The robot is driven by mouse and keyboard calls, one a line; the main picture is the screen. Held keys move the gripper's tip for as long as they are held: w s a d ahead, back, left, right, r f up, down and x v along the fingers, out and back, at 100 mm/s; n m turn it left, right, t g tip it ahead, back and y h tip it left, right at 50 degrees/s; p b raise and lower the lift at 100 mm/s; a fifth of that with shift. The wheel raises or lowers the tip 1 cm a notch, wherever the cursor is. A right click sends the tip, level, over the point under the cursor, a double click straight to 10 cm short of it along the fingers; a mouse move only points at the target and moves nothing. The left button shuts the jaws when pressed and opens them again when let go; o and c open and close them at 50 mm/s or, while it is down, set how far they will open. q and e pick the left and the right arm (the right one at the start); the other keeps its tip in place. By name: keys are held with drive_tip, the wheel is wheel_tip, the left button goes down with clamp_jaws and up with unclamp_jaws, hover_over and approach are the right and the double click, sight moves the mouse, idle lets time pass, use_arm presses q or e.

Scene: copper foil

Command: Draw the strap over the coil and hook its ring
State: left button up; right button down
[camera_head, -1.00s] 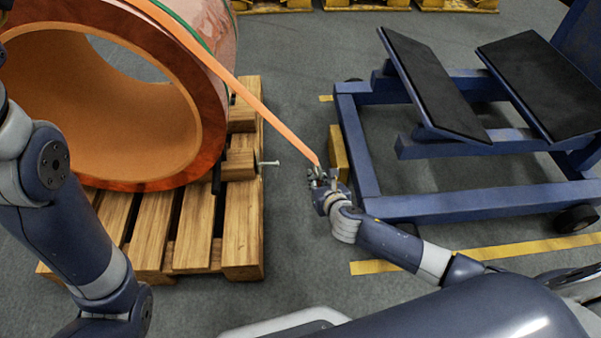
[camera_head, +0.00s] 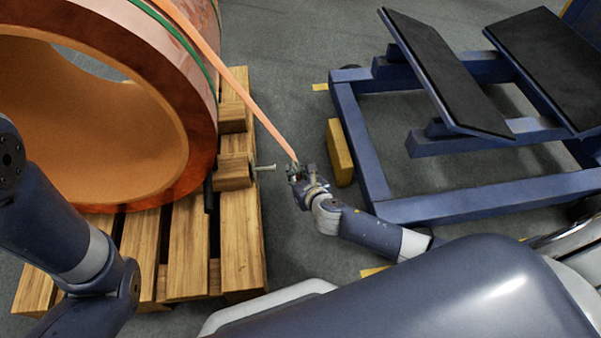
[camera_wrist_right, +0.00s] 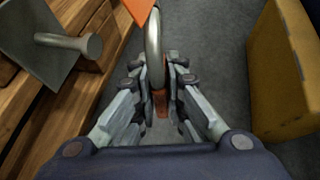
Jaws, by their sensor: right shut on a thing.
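The large copper coil (camera_head: 170,75) lies on its side on a wooden pallet at the left. An orange strap (camera_head: 252,108) runs over the coil and slants down, taut, to my right gripper (camera_head: 294,170). In the right wrist view my right gripper (camera_wrist_right: 163,98) is shut on the metal ring (camera_wrist_right: 153,48) at the strap's end (camera_wrist_right: 138,8). A metal peg with a round head (camera_head: 265,168) sticks out from the pallet's side, just left of the gripper; it also shows in the right wrist view (camera_wrist_right: 75,43). The ring is apart from the peg. My left gripper is out of view.
The wooden pallet (camera_head: 240,240) carries the coil. A blue wheeled stand (camera_head: 365,150) with black pads is at the right. A yellow block (camera_head: 340,153) sits close to the right of my right gripper. Grey floor lies between pallet and stand. A green band (camera_head: 190,45) also crosses the coil.

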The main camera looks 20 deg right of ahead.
drive_tip(key=shift+w+a+f+b, duration=0.1)
drive_tip(key=shift+w+a+b, duration=0.15)
drive_tip(key=shift+a+b, duration=0.65)
drive_tip(key=shift+w+a+f+b, duration=0.2)
drive_tip(key=shift+a+b, duration=0.2)
drive_tip(key=shift+a, duration=0.85)
drive_tip(key=shift+w+a+f+b, duration=0.1)
drive_tip(key=shift+w+a+b, duration=0.15)
drive_tip(key=shift+a+b, duration=0.65)
drive_tip(key=shift+w+a+f+p, duration=0.1)
drive_tip(key=shift+a+p, duration=0.4)
drive_tip(key=shift+a, duration=0.15)
drive_tip(key=shift+a+f, duration=0.1)
drive_tip(key=shift+f, duration=0.1)
drive_tip(key=c, duration=1.6)
unclamp_jaws()
drive_tip(key=shift+o, duration=0.2)
